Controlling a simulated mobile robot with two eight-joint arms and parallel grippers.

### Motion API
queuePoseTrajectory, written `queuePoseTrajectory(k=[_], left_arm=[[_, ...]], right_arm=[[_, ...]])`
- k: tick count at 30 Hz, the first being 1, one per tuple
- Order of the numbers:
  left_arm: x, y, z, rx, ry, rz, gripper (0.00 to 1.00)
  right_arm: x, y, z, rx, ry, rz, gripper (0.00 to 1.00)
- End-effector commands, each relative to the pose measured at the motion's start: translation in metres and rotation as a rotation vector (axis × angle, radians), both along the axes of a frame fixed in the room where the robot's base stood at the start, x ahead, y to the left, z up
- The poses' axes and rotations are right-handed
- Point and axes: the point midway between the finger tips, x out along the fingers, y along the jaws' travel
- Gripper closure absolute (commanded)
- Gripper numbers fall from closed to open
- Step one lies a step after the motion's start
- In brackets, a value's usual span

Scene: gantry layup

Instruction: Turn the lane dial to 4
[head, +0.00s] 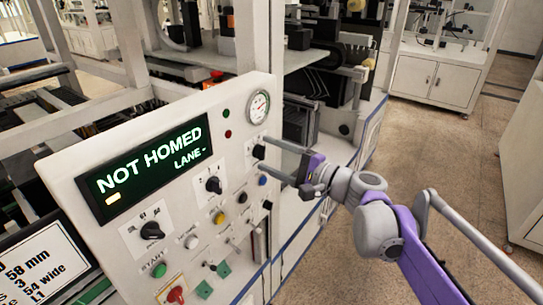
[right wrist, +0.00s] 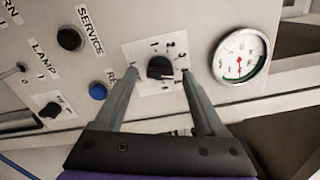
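A black rotary dial (head: 258,151) on a white plate sits on the panel below the round gauge. My right gripper (head: 262,154) is open in front of this dial. Its fingertips stand on either side of the knob with a gap on each side. The display (head: 150,168) reads "NOT HOMED" and "LANE -". I cannot read a lane label on the dial. My left gripper is not in view.
The panel carries other knobs (head: 213,184) (head: 152,230), a red control (head: 176,294) and several buttons. In the right wrist view, a gauge (right wrist: 240,56) is right of the dial and a blue button (right wrist: 98,91) left. Open floor (head: 440,150) lies right of the machine.

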Motion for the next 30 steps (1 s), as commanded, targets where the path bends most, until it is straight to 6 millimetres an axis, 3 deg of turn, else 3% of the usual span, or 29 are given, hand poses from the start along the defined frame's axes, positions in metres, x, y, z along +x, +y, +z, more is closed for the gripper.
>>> queuePoseTrajectory(k=[8, 21, 30], left_arm=[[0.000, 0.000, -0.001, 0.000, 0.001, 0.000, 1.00], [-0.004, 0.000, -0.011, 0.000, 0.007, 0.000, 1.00], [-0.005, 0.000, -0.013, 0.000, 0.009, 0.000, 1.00]], right_arm=[[-0.003, -0.004, 0.000, 0.000, 0.000, -0.001, 0.28], [-0.049, -0.069, -0.001, -0.001, 0.001, -0.004, 0.28], [-0.064, -0.088, 0.000, 0.000, 0.000, 0.000, 0.28]])
